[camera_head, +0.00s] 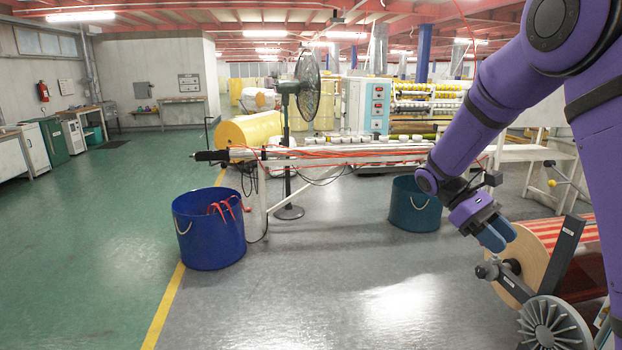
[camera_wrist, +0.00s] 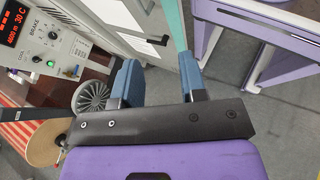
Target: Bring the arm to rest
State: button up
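My purple arm (camera_head: 470,115) reaches down from the upper right in the head view. My gripper (camera_head: 497,236) hangs at its end, above and beside the machine at the lower right. In the wrist view, the two blue fingers of my gripper (camera_wrist: 159,72) stand apart with nothing held between them. A round tan flange (camera_head: 530,262) and a grey finned wheel (camera_head: 552,325) are close below my gripper in the head view. The finned wheel also shows in the wrist view (camera_wrist: 90,95), beyond the left finger.
A control panel (camera_wrist: 60,45) with a red display and knobs is at the wrist view's upper left. A blue bin (camera_head: 209,245) and a teal bin (camera_head: 415,210) stand on the floor. A fan (camera_head: 307,85) stands behind. The grey floor in front is clear.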

jog(key=s+a+r+m+t+y, duration=0.3)
jog(key=s+r+t, duration=0.3)
jog(key=s, duration=0.5)
jog(key=s+a+r+m+t+y, duration=0.3)
jog(key=s+r+t, duration=0.3)
jog(key=s+t, duration=0.3)
jog(key=shift+s+a+y, duration=0.55)
jog(key=shift+s+y, duration=0.15)
jog(key=shift+s, duration=0.6)
jog(key=shift+d+r, duration=0.1)
jog(key=shift+d, duration=0.1)
